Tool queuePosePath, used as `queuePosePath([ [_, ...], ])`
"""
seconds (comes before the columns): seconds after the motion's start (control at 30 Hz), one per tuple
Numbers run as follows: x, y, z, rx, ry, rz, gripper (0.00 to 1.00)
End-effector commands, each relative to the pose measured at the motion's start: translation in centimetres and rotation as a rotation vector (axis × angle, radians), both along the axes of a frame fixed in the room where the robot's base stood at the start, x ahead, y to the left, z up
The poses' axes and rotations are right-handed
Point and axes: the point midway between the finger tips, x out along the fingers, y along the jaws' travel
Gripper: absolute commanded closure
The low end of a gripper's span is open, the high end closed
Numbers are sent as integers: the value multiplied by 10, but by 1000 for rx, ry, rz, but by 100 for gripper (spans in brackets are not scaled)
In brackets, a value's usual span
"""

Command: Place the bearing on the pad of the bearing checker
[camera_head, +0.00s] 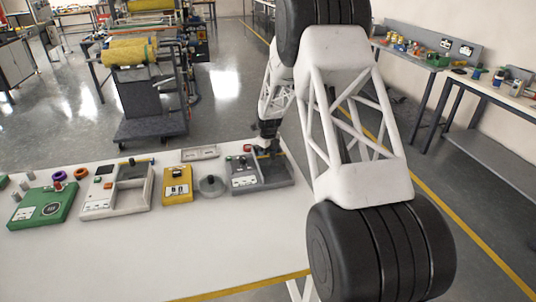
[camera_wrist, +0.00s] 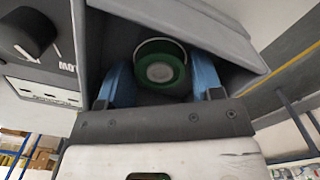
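My gripper (camera_head: 268,150) reaches down over the open tray of the dark grey checker box (camera_head: 245,182). In the wrist view its two blue fingers (camera_wrist: 162,80) stand on either side of a round green part with a grey centre (camera_wrist: 160,72), inside the tray. I cannot tell whether the fingers touch this part, nor whether it is the bearing. The green box (camera_head: 28,221) at the far left of the table has a round dark pad (camera_head: 52,209); I cannot read which box is the bearing checker.
The table's front (camera_head: 170,255) is clear.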

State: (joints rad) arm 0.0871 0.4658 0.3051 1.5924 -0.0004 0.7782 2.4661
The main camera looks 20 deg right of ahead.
Motion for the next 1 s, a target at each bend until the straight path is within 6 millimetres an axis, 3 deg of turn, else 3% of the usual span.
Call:
queuePosePath([
  [0.27,0,0,4,0,-1,0,40],
  [0.47,0,0,20,0,-1,0,40],
  [1.0,0,0,100,0,-1,0,40],
])
